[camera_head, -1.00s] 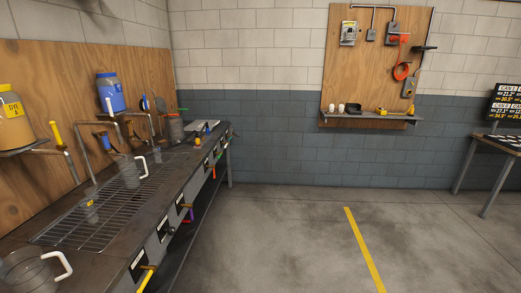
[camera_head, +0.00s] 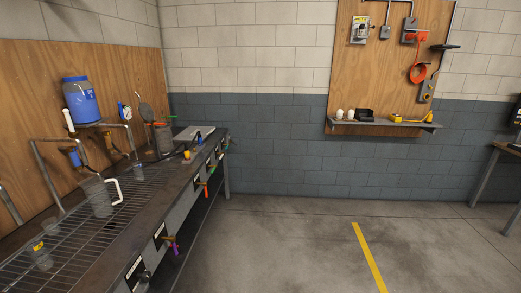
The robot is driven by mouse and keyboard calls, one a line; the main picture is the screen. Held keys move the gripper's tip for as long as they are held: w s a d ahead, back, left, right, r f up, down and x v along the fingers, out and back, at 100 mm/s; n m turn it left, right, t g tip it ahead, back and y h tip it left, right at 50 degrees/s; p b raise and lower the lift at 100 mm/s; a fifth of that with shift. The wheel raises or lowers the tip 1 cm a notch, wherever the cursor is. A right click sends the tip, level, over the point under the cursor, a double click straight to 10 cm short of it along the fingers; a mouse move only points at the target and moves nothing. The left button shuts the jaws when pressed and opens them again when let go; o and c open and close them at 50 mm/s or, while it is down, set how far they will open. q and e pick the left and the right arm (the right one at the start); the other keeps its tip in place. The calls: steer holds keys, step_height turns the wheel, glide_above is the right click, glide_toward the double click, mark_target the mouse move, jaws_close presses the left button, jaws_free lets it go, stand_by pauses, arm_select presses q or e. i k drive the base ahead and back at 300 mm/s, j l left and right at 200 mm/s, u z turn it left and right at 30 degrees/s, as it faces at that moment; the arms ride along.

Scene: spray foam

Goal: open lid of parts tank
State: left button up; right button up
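No tank in view has a label I can read as the parts tank. A blue tank (camera_head: 82,102) with a blue lid (camera_head: 75,79) stands on a pipe-framed holder against the wooden back panel at the left. The lid sits on top of it. A grey metal cylinder (camera_head: 163,138) stands at the far end of the bench, with a dark round disc (camera_head: 147,112) tilted up beside it. I cannot tell whether the disc is joined to the cylinder. Neither of my grippers is in view.
The long metal bench (camera_head: 190,200) runs along the left, with a wire rack (camera_head: 50,250), a clear jug (camera_head: 97,200) and valves along its front. A wall shelf (camera_head: 380,127) holds small items. Open concrete floor (camera_head: 290,245) with a yellow line (camera_head: 368,255) lies right of the bench.

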mark_target(189, 134)
steer(key=i, duration=3.15)
steer(key=i+u, duration=0.1)
